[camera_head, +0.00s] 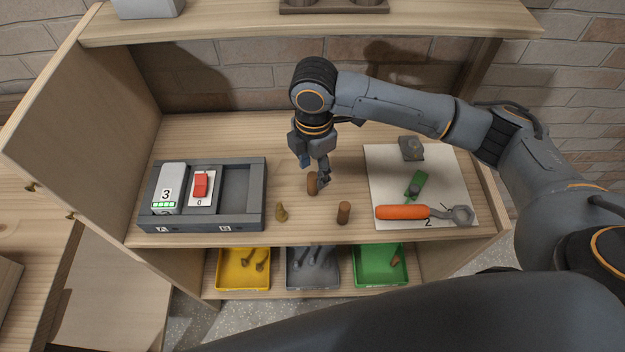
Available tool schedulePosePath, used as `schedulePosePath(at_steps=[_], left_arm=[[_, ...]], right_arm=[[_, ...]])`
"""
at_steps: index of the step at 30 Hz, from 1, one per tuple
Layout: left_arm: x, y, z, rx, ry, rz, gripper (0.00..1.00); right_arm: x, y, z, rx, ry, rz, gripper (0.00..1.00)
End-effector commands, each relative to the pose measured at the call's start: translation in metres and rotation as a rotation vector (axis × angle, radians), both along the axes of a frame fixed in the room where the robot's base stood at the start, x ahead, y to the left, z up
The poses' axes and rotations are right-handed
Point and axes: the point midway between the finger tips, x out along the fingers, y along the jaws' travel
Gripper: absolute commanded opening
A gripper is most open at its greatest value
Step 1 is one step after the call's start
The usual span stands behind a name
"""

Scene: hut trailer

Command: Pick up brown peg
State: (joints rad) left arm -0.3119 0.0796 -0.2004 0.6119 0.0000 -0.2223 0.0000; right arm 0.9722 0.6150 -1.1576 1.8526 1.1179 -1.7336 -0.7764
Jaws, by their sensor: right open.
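A brown peg (312,184) stands upright on the wooden shelf, directly at the fingertips of my right gripper (316,176). The gripper points down and is open, with a finger close beside the peg on its right; whether they touch I cannot tell. A second, darker brown peg (344,212) stands nearer the front edge, to the right. A smaller olive-brown peg (281,212) stands to the left, also near the front edge. My left gripper is not in view.
A grey tray (211,224) holding a white box (168,188) and a red switch (201,184) sits left. A white mat (385,162) at right carries an orange-handled tool (402,212) and a green part (416,185). Yellow (243,284), grey (313,283) and green (381,278) bins lie below.

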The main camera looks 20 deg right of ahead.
Motion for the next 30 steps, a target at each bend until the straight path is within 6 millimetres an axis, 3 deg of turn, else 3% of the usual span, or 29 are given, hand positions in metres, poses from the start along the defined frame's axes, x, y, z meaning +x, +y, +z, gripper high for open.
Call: schedulePosePath(at_steps=[5, 8, 15, 19, 26, 30], left_arm=[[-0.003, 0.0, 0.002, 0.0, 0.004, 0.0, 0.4], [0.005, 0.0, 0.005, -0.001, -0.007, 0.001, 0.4], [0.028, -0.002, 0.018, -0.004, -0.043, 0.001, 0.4], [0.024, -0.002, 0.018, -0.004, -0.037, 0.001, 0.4], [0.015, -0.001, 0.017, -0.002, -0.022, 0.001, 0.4], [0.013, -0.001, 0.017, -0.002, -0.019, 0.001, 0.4]], right_arm=[[0.0, 0.0, -0.017, 0.0, 0.0, 0.001, 0.49], [0.0, 0.001, -0.023, 0.001, 0.001, 0.001, 0.49], [-0.001, 0.002, -0.058, -0.001, 0.002, 0.0, 0.49], [0.0, 0.002, -0.069, 0.0, -0.001, 0.001, 0.49], [0.0, 0.002, -0.07, 0.001, -0.002, 0.002, 0.49], [0.0, 0.002, -0.07, 0.001, -0.002, 0.002, 0.2]])
